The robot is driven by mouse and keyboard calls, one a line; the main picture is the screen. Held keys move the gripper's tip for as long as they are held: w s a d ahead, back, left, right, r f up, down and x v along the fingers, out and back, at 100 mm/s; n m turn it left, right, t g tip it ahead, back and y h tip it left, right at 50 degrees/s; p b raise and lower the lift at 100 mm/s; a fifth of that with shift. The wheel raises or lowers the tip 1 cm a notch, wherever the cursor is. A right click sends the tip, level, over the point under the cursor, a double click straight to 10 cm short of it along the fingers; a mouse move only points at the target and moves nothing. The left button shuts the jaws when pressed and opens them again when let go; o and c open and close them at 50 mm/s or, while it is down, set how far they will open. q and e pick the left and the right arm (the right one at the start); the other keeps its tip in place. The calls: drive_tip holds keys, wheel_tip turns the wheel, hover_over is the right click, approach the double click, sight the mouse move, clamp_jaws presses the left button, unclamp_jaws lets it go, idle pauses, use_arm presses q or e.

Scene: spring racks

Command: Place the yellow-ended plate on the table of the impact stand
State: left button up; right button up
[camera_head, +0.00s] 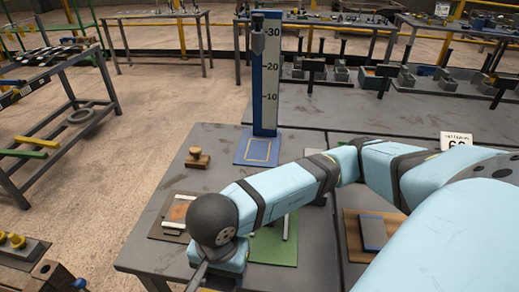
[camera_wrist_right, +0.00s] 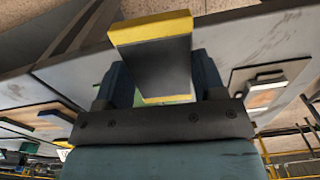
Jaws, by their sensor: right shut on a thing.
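The yellow-ended plate (camera_wrist_right: 160,62), dark grey with a yellow band at each end, is between the fingers of my right gripper (camera_wrist_right: 160,80), which is shut on it in the right wrist view. In the head view my right gripper (camera_head: 207,279) is at the bottom edge, low and left of the impact stand, and mostly hidden by my own wrist. I cannot make out the plate there. The impact stand (camera_head: 266,75) is a tall blue-edged scale on a blue table (camera_head: 246,160) with a yellow outline. That table is bare. My left gripper is not in view.
A wooden stamp-like block (camera_head: 197,158) stands left of the stand. A brown board with pale bars (camera_head: 173,217), a green mat (camera_head: 275,246) and a blue block on a wooden board (camera_head: 373,233) lie on the grey workbench (camera_head: 160,262). My right arm crosses above them.

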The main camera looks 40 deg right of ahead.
drive_tip(key=shift+s+n, duration=0.1)
drive_tip(key=shift+n, duration=0.2)
drive_tip(key=shift+d, duration=0.25)
drive_tip(key=w+d+p, duration=0.1)
drive_tip(key=w+d, duration=0.4)
drive_tip(key=d, duration=0.1)
drive_tip(key=w+d+p, duration=0.2)
drive_tip(key=w+d, duration=0.3)
drive_tip(key=d, duration=0.1)
drive_tip(key=w+d+p, duration=0.1)
drive_tip(key=w+d, duration=0.4)
drive_tip(key=d, duration=0.2)
drive_tip(key=shift+w, duration=0.15)
drive_tip(key=b, duration=0.3)
hover_over(258, 150)
drive_tip(key=shift+a+f, duration=0.1)
drive_tip(key=shift+f, duration=0.35)
wheel_tip(258, 150, down, 2)
drive_tip(key=shift+f+b, duration=0.1)
drive_tip(key=shift+b, duration=0.65)
drive_tip(key=shift+f, duration=0.35)
drive_tip(key=shift+r, duration=0.1)
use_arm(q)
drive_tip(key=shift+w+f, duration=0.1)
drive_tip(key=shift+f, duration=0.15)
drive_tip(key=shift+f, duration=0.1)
